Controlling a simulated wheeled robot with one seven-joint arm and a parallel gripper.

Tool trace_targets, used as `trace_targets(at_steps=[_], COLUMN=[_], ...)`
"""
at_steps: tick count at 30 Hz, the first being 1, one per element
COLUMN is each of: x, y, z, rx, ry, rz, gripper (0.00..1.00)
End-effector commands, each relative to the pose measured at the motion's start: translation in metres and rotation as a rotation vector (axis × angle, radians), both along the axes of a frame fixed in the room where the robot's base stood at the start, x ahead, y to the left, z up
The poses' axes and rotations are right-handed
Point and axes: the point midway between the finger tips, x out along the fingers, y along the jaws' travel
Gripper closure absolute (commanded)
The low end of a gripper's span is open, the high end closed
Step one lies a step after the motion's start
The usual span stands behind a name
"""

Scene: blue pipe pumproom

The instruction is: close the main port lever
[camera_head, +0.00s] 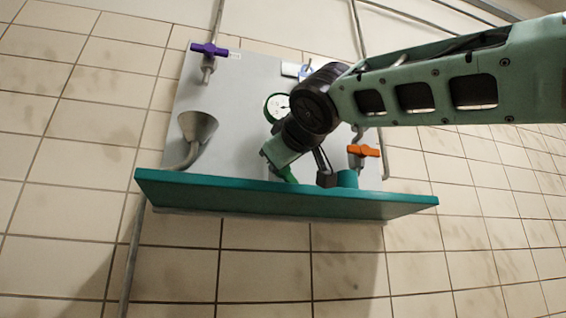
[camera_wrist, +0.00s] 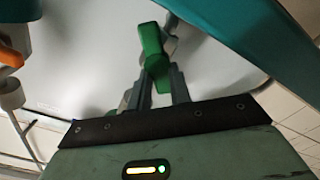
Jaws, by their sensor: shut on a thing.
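A green lever (camera_wrist: 152,45) stands upright in the wrist view. Its lower part is between the two fingers of my gripper (camera_wrist: 158,85), which is shut on it. In the head view my gripper (camera_head: 294,168) reaches down in front of the grey panel, just above the teal ledge, and only a bit of the green lever (camera_head: 285,175) shows there. Other levers on the panel are purple (camera_head: 209,50) at upper left, orange (camera_head: 363,151) at right and blue (camera_head: 306,72) at the top, partly behind my arm. I cannot read any label naming the main port.
The teal ledge (camera_head: 180,189) runs along the panel's bottom, close to my gripper. A grey funnel (camera_head: 197,128) and a round gauge (camera_head: 276,107) are left of my arm. A teal cylinder (camera_head: 347,179) stands right of my gripper. The orange lever (camera_wrist: 9,55) is at the wrist view's left edge.

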Motion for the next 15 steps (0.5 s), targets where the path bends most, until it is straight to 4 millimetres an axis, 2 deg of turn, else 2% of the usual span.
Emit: trace_targets(at_steps=[15], x=[-0.0007], y=[0.0015], z=[-0.0007], rx=[-0.099], ry=[-0.029], rz=[0.001], gripper=[1.00])
